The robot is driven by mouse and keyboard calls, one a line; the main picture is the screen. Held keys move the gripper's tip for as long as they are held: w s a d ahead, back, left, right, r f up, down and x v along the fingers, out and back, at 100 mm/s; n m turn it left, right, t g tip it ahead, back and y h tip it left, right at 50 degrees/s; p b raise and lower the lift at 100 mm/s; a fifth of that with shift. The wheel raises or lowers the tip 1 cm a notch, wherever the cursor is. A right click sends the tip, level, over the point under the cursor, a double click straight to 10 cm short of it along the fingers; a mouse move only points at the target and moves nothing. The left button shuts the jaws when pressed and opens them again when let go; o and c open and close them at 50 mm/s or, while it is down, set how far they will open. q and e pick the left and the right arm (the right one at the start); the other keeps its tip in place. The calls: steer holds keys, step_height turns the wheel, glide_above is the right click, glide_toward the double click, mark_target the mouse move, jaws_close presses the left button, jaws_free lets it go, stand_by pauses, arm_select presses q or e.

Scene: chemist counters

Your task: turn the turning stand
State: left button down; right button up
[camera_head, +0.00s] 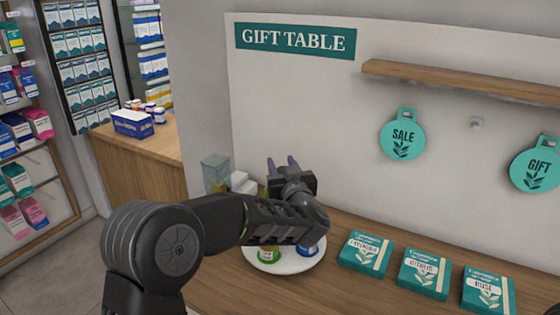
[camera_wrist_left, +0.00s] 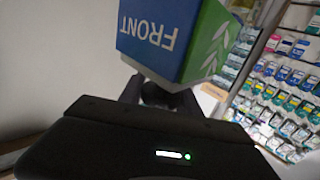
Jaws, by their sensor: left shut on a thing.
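The turning stand (camera_head: 284,266) is a round white plate on the wooden counter, partly hidden behind my left arm. In the left wrist view a block (camera_wrist_left: 170,38), with a blue face reading FRONT and a green leaf-marked side, sits tilted right at the dark fingers (camera_wrist_left: 158,92). I cannot see how it joins the plate. My right gripper is not in view.
Teal boxes labelled lavender (camera_head: 366,254), citrus (camera_head: 424,273) and rose (camera_head: 489,290) lie right of the stand. Clear and white containers (camera_head: 216,172) stand behind left. A wooden shelf (camera_head: 460,80) and teal SALE (camera_head: 402,136) and GIFT (camera_head: 537,165) tags are on the wall.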

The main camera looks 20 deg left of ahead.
arm_select(q)
steer(key=shift+n+g+y, duration=0.3)
steer(key=shift+y, duration=0.1)
steer(key=c, duration=0.9)
jaws_free()
steer(key=shift+o, duration=0.2)
steer(key=shift+s, duration=0.1)
steer(key=b+v, duration=0.1)
steer(key=v, duration=0.5)
steer(key=shift+s+d, duration=0.2)
steer(key=shift+s, duration=0.05)
steer(key=shift+s+d+b, duration=0.25)
steer(key=shift+s+b, duration=0.05)
steer(key=shift+s, duration=0.15)
